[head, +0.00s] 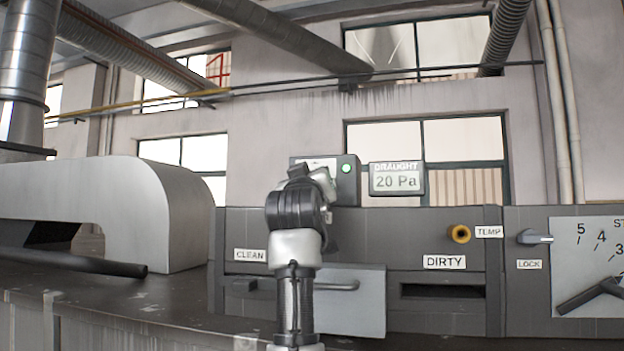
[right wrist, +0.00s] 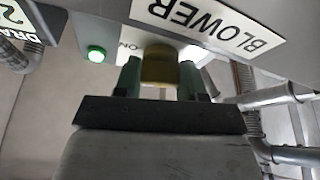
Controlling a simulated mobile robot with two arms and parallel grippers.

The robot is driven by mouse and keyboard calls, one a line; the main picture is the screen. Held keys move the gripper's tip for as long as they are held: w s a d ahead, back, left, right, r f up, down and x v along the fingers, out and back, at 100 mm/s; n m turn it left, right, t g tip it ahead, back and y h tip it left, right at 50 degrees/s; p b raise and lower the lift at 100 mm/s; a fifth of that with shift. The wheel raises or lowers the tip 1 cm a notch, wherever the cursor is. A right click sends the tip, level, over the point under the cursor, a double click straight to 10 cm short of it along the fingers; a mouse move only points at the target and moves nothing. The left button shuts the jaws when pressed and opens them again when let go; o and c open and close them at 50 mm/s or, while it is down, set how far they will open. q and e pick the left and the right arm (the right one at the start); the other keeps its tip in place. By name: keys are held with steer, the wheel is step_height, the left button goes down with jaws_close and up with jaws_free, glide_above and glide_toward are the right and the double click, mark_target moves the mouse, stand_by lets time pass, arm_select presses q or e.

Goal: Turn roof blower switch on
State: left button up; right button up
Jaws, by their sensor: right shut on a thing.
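The blower switch box (head: 347,190) is a dark grey box in the middle of the head view, with a lit green lamp (head: 346,168) on its front. In the right wrist view its "BLOWER" label (right wrist: 205,22) appears upside down, beside an "ON" mark (right wrist: 128,46) and the green lamp (right wrist: 96,54). The switch is a brass-coloured knob (right wrist: 158,62) between the fingers of my right gripper (right wrist: 160,80), which is shut on it. In the head view my right arm covers the knob and part of the box. My left gripper is in neither view.
A draught display (head: 396,180) reading 20 Pa is right of the box. A large grey duct (head: 120,210) stands at left.

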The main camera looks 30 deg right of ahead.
steer(key=shift+w+f+m+g+h+p, duration=0.2)
steer(key=shift+m+g+h, duration=0.25)
steer(key=shift+m, duration=0.7)
steer(key=shift+f+m+g+h+p, duration=0.1)
steer(key=shift+m+g+h+p, duration=0.3)
steer(key=shift+m, duration=1.05)
steer(key=o, duration=0.9)
steer(key=shift+s+r, duration=0.1)
steer(key=shift+r, duration=0.1)
steer(key=shift+a, duration=0.1)
steer(key=b+v, duration=0.6)
steer(key=v, duration=0.4)
steer(key=shift+s+a+f+b, duration=0.2)
steer(key=shift+a+f+b, duration=0.05)
steer(key=shift+a+b, duration=0.1)
